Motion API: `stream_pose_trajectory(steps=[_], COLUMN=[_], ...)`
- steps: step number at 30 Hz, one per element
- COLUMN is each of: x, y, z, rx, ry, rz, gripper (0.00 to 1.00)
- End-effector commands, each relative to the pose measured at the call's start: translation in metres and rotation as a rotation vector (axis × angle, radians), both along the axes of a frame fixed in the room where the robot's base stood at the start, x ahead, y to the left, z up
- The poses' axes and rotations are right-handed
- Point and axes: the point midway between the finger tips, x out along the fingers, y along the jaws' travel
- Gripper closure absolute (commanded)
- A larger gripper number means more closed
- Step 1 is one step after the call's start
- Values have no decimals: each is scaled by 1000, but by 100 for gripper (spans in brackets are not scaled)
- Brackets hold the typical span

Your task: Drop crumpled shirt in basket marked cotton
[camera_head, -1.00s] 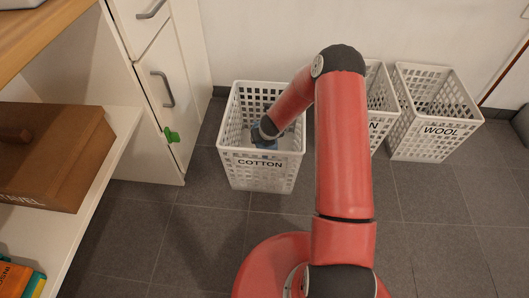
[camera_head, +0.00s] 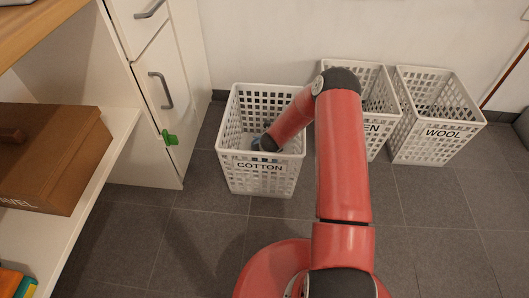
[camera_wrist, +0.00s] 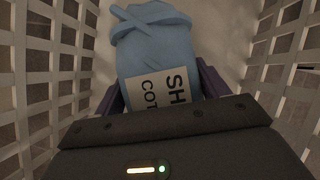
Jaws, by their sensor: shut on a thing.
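The crumpled shirt (camera_wrist: 150,45) is a light blue bundle with a cream label reading "SH" and "COT", the rest of the label hidden. My gripper (camera_wrist: 160,90) is shut on it, with a dark finger on either side in the wrist view. The white lattice basket marked COTTON (camera_head: 260,167) stands on the floor in the head view. My gripper and the shirt are down inside this basket, and its walls show on both sides in the wrist view. In the head view only a bit of blue shows at the end of my arm.
Two more white baskets stand to the right, one partly hidden with a label ending in "EN" (camera_head: 371,126), the other marked WOOL (camera_head: 436,130). The floor in front is clear.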

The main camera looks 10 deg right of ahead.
Motion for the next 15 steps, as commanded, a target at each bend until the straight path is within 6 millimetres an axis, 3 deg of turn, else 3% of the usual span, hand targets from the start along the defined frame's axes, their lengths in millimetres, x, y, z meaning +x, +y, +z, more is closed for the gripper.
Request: stream_pose_trajectory(steps=[9,10,15], x=[0,0,0], y=[0,0,0], z=[-7,-7,-7], rx=[0,0,0], ry=[0,0,0], rz=[-1,-1,-1], gripper=[77,25,5])
